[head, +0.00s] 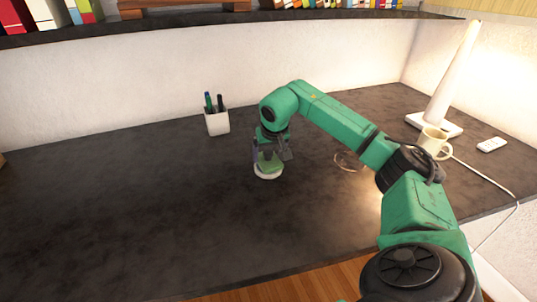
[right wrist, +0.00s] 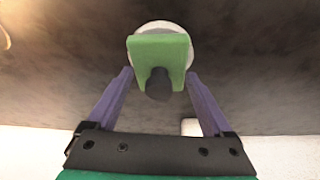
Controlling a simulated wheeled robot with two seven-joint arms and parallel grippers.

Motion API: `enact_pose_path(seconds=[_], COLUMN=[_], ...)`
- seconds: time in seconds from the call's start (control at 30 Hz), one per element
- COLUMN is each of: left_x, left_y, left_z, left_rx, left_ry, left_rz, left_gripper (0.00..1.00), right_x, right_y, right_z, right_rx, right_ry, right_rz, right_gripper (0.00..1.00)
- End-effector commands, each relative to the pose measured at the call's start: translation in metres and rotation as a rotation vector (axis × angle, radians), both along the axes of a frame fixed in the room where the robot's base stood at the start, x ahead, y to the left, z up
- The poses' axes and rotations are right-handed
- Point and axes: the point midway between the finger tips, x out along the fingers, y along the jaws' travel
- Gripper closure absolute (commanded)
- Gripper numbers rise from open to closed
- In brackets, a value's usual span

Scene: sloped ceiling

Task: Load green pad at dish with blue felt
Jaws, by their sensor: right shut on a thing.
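A small round white dish (head: 268,175) stands on the dark desk near the middle of the head view. A green pad (head: 270,161) is at the dish, over it in the picture; I cannot tell if they touch. My right gripper (right wrist: 159,72) has purple fingers on both sides of the green pad (right wrist: 158,45) and is shut on it. In the right wrist view the pale dish rim (right wrist: 160,25) shows behind the pad. A dark rounded shape covers the pad's lower middle. I cannot make out any blue felt. My left gripper is not in view.
A white pen cup (head: 217,122) stands behind and left of the dish. To the right are glasses (head: 348,162), a cream mug (head: 433,142), a white lamp (head: 452,85) with a cord, and a remote (head: 491,145). A bookshelf runs above.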

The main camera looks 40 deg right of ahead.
Motion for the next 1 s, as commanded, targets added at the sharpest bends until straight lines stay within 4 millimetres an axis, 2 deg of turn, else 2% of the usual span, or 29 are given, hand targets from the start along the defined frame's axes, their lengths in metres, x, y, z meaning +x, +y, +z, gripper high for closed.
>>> enact_pose_path(seconds=[1.0], left_x=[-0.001], left_y=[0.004], left_z=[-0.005], left_rx=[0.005], left_ry=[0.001], left_rz=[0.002], left_gripper=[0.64], right_x=[0.000], right_y=[0.000], right_z=[-0.010], right_rx=[0.000], right_ry=[0.000], right_rz=[0.000], right_gripper=[0.59])
